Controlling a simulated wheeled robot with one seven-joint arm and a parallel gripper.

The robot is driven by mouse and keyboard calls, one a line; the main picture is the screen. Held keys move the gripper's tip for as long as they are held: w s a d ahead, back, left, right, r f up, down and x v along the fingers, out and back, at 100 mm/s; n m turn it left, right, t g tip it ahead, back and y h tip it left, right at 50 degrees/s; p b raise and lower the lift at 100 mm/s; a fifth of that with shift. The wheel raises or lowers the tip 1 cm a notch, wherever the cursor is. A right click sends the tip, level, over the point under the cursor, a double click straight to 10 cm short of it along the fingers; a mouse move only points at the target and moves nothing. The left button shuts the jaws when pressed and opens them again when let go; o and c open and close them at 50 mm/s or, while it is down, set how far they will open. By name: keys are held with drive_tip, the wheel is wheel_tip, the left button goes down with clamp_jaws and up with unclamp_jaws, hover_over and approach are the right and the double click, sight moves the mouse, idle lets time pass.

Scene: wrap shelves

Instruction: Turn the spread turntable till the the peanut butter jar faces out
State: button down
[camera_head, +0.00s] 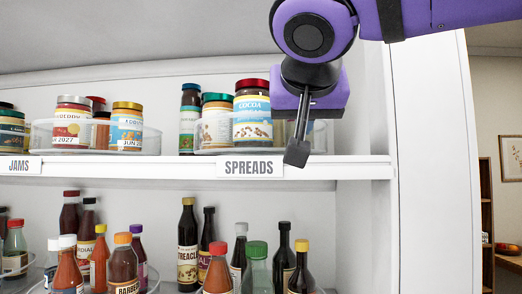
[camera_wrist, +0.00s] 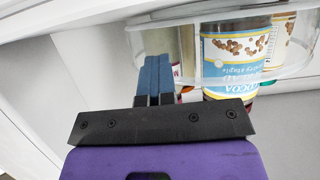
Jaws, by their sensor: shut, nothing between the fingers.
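The spreads turntable (camera_head: 205,151) is a clear-walled round tray on the upper shelf, above the SPREADS label (camera_head: 249,168). A cocoa jar with a red lid (camera_head: 253,120) faces out near its front. A jar with a teal lid (camera_head: 215,125) and a tall dark jar (camera_head: 189,122) stand to its left. I cannot tell which jar is peanut butter. My gripper (camera_head: 297,150) is shut and empty at the turntable's right front. In the wrist view, the shut blue fingers (camera_wrist: 153,80) overlap the clear wall (camera_wrist: 205,13), left of the cocoa jar (camera_wrist: 232,62); contact is unclear.
The jams turntable (camera_head: 40,135) stands left on the same shelf. The lower shelf holds several sauce bottles (camera_head: 188,240). The shelf's front edge (camera_head: 350,166) runs below my gripper, and a white side panel (camera_head: 376,110) stands close to its right.

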drive_tip(key=shift+d, duration=0.1)
drive_tip(key=shift+s+d, duration=0.35)
drive_tip(key=shift+s, duration=0.35)
drive_tip(key=shift+s+d, duration=0.3)
drive_tip(key=shift+s, duration=0.4)
drive_tip(key=v, duration=1)
drive_tip(key=shift+s, duration=0.35)
drive_tip(key=shift+r, duration=0.1)
